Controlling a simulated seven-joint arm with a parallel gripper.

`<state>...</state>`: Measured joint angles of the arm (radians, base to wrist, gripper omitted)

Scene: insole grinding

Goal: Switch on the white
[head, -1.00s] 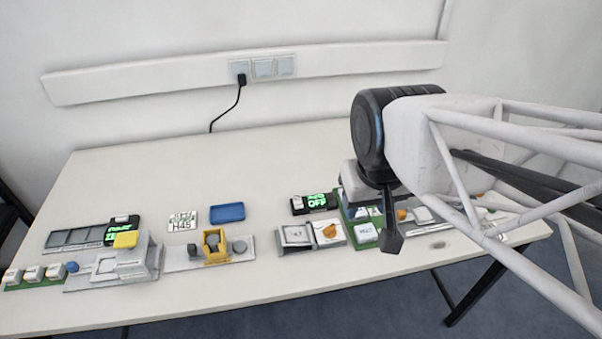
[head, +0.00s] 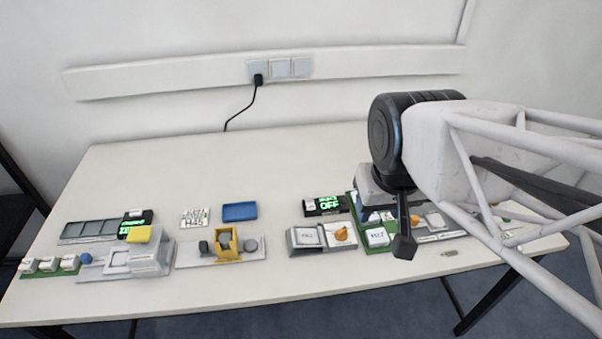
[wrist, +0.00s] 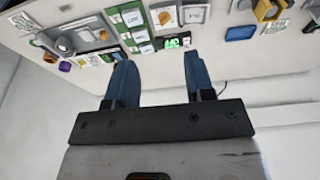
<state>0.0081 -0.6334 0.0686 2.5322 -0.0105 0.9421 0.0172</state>
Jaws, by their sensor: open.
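Several white square buttons are in view, and I cannot tell which white one is meant. One white button (head: 307,237) sits on a grey unit beside an orange knob (head: 342,234). Another white button (head: 377,237) sits on a green board, just left of my gripper. Several white buttons (head: 50,264) sit on a green strip at the far left. My gripper (head: 404,245) hangs over the right part of the table, apart from the buttons. In the wrist view its two blue fingers (wrist: 160,80) are spread with nothing between them. My arm hides part of the units at the right.
A small black display (head: 325,205) shows green text reading OFF in part. A blue tray (head: 240,211), a printed card (head: 194,218), a yellow-holder unit (head: 227,245) and a grey machine with a yellow block (head: 140,235) stand further left. The back of the table (head: 200,165) is clear.

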